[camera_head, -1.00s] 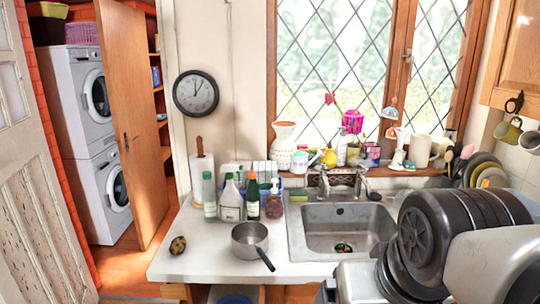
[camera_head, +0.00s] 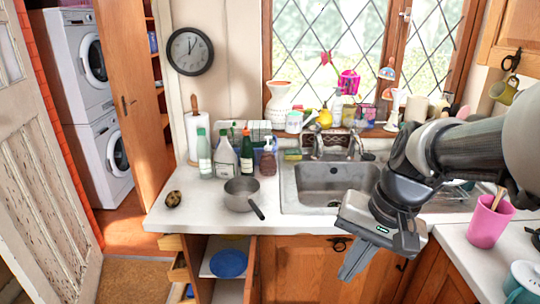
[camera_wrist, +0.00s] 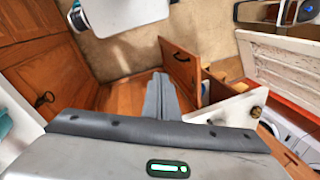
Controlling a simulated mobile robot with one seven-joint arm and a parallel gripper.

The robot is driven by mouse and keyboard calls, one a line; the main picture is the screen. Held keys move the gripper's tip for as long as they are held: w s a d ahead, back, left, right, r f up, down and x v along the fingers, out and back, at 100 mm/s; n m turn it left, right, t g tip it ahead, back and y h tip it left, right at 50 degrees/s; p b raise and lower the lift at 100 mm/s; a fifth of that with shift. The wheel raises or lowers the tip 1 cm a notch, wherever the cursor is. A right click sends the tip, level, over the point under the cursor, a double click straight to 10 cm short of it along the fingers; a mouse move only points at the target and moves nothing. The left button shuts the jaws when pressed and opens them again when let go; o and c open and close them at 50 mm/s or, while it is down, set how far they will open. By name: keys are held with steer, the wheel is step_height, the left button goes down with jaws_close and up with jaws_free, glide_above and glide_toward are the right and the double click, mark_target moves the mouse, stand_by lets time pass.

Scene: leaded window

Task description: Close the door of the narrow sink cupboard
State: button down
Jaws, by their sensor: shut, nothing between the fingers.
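The narrow sink cupboard (camera_head: 228,243) is open under the left part of the counter, with a blue round item inside. Its wooden door (camera_head: 251,272) stands swung out and shows nearly edge-on in the head view. In the wrist view the door's panel (camera_wrist: 183,78) shows with a dark handle, just right of my fingertips in the picture. My gripper (camera_head: 355,264) points down in front of the sink cupboards, to the right of the open door in the head view. It also shows in the wrist view (camera_wrist: 160,92); its fingers are together and empty. Whether they touch the door cannot be told.
The white counter (camera_head: 190,215) holds a saucepan (camera_head: 241,194) and several bottles. Wider closed cupboard doors (camera_head: 300,265) lie behind my gripper. A pink cup (camera_head: 490,222) stands on the right counter. The floor at left (camera_head: 135,280) is clear up to the white door (camera_head: 45,170).

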steer(key=w+d+f+m+g+y+b, duration=0.1)
steer(key=w+d+f+m+y+b, duration=0.15)
steer(key=f, duration=0.55)
steer(key=w+d+f+m+g+y+b, duration=0.1)
steer(key=w+f+m+y+b, duration=0.15)
steer(key=f, duration=0.65)
steer(key=w+d+f+m+y+b, duration=0.2)
steer(key=f+m+b, duration=0.15)
steer(key=f, duration=0.45)
steer(key=w+a+f+m+t+y+b, duration=0.1)
steer(key=a+f+m+t+y+b, duration=0.2)
steer(key=f, duration=0.6)
steer(key=w+a+f+m+t+y+b, duration=0.1)
steer(key=f+m+t+y+b, duration=0.15)
steer(key=f+m+y, duration=0.45)
steer(key=w+a+f+n+h+b, duration=0.1)
steer(key=w+a+n+h+b, duration=0.1)
steer(key=a, duration=1.1)
steer(key=shift+w+a+f, duration=0.2)
steer(key=shift+w+f, duration=0.05)
steer(key=shift+w, duration=0.35)
steer(key=shift+g, duration=0.25)
